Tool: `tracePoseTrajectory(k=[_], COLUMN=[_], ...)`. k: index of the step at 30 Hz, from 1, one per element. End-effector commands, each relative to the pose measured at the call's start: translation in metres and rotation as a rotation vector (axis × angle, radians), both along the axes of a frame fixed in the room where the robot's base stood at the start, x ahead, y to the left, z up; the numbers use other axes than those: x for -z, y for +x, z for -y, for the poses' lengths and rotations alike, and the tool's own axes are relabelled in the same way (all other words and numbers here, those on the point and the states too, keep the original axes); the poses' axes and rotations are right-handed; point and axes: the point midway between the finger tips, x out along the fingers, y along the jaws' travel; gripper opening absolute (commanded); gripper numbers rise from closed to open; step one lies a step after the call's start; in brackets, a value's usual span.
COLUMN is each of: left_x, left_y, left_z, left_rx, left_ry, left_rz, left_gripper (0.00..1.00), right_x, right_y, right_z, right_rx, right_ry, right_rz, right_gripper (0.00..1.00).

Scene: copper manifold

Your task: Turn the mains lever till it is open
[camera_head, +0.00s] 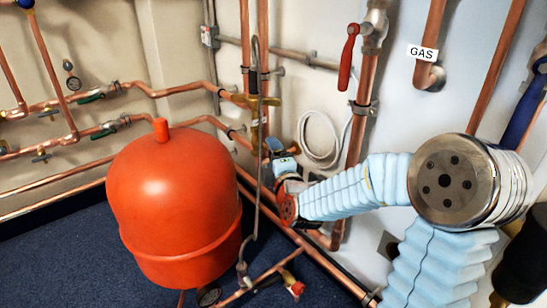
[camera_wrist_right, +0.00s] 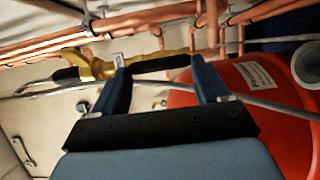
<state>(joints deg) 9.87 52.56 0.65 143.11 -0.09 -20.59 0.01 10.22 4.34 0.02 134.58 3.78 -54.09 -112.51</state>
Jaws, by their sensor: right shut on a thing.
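A brass valve (camera_head: 257,101) sits on the copper pipework left of centre in the head view; it also shows in the wrist view (camera_wrist_right: 92,66). A dark lever grip (camera_wrist_right: 158,65), which looks like the mains lever, runs from it across the space between my right fingertips. My right gripper (camera_head: 272,148), with blue fingers in the wrist view (camera_wrist_right: 160,62), is shut on this lever, just below the brass valve in the head view. The finger contact is small and partly hidden in the head view. My left gripper is not in view.
A large orange-red tank (camera_head: 172,205) stands left of my right gripper. A grey hose (camera_head: 258,190) hangs close by. Copper pipes (camera_head: 300,240) run beside and below my forearm. Blue floor (camera_head: 60,265) is clear at lower left.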

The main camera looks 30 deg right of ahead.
Motion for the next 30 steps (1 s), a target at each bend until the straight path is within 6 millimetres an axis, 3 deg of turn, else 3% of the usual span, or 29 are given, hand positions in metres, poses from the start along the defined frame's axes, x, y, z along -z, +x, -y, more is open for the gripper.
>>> tracePoseTrajectory(k=[11, 12, 16, 25, 30], left_x=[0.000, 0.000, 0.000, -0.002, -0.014], left_y=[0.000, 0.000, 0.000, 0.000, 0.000], left_z=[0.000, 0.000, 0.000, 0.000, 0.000], left_rx=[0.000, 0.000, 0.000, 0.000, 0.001], left_ry=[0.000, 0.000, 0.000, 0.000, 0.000], left_rz=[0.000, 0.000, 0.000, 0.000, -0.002], left_gripper=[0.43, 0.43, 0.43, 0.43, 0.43], right_x=[0.002, 0.002, 0.002, -0.004, -0.035], right_y=[0.000, 0.000, 0.000, 0.000, 0.000], right_z=[-0.002, -0.002, -0.002, -0.001, -0.001], right_rx=[-0.007, -0.007, -0.005, -0.002, -0.003], right_ry=[-0.008, -0.008, -0.007, -0.006, -0.008], right_rz=[-0.005, -0.005, -0.004, -0.001, 0.003], right_gripper=[0.44, 0.79, 0.99, 1.00, 1.00])
